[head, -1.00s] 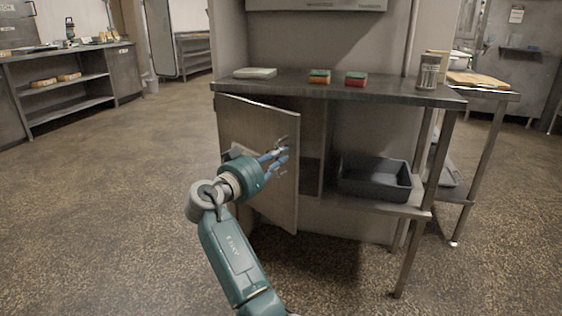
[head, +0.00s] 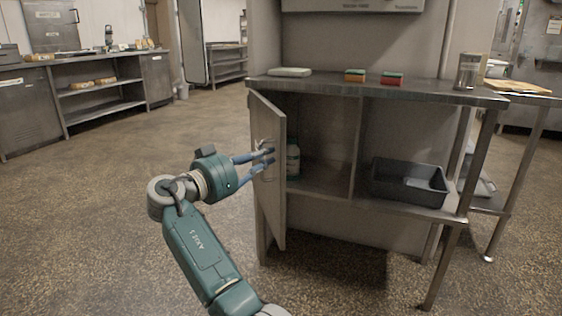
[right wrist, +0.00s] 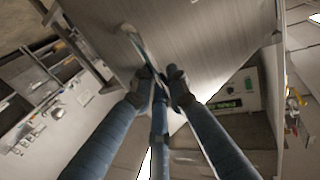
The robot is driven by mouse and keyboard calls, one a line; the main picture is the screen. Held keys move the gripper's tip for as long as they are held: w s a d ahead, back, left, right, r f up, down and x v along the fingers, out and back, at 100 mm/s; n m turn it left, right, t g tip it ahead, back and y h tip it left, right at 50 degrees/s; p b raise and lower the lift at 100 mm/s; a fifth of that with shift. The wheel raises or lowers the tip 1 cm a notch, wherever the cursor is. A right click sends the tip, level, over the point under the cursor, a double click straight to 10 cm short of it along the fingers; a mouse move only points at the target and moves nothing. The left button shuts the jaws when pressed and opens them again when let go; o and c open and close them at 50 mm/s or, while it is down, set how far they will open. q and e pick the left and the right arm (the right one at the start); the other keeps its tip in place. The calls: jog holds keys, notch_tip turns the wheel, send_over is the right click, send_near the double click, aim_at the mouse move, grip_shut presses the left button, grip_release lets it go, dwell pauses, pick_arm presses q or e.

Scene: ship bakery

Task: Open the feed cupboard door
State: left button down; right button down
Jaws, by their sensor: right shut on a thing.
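The feed cupboard door (head: 268,190) is a grey panel hinged at its left edge under the steel worktop. It stands swung well open. My right gripper (head: 266,156) is at the door's outer face, near its free edge, with its fingers closed on the door handle. In the right wrist view the fingers (right wrist: 160,85) meet around the thin bar handle (right wrist: 135,45), with the door panel behind. My left gripper is not in view.
The worktop (head: 430,92) carries two sponges (head: 355,75), (head: 391,78), a pale flat item (head: 290,72) and a metal canister (head: 469,71). A dark grey tub (head: 410,183) sits on the right lower shelf. The floor left of the door is clear.

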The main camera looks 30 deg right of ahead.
jog(key=w+a+b, duration=0.1)
jog(key=w+a, duration=0.1)
jog(key=a, duration=0.5)
jog(key=shift+w+f+b, duration=0.2)
jog(key=shift+w+b, duration=0.15)
jog(key=shift+b, duration=0.05)
jog(key=c, duration=1.8)
grip_release()
jog(key=shift+o, duration=0.2)
jog(key=shift+r, duration=0.15)
